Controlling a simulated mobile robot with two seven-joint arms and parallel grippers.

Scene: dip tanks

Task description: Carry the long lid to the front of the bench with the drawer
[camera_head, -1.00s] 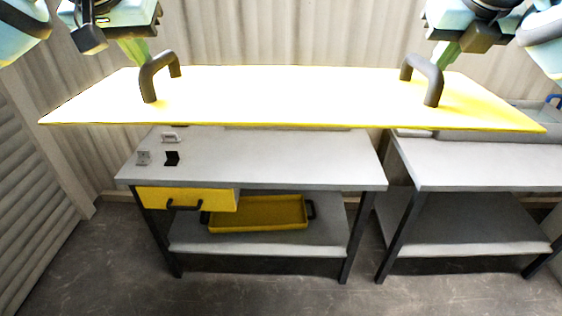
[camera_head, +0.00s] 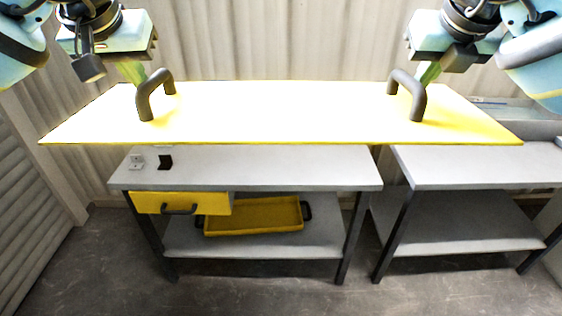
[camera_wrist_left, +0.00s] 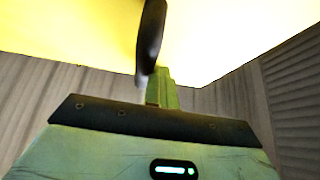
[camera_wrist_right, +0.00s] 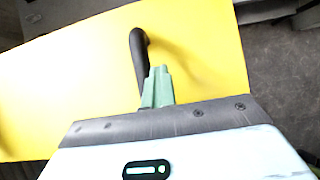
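The long lid (camera_head: 280,112) is a flat yellow plate with a dark arched handle near each end. It hangs level in the air and hides the back of the bench with the drawer (camera_head: 330,175) in the head view. My left gripper (camera_head: 140,76) is shut on the left handle (camera_head: 146,100); the left wrist view shows its green fingers (camera_wrist_left: 160,88) at that handle. My right gripper (camera_head: 424,76) is shut on the right handle (camera_head: 418,100), also seen in the right wrist view (camera_wrist_right: 138,55). The yellow drawer (camera_head: 150,203) sits slightly out under the bench's left side.
A second grey bench (camera_head: 470,172) stands to the right. The floor in front is clear.

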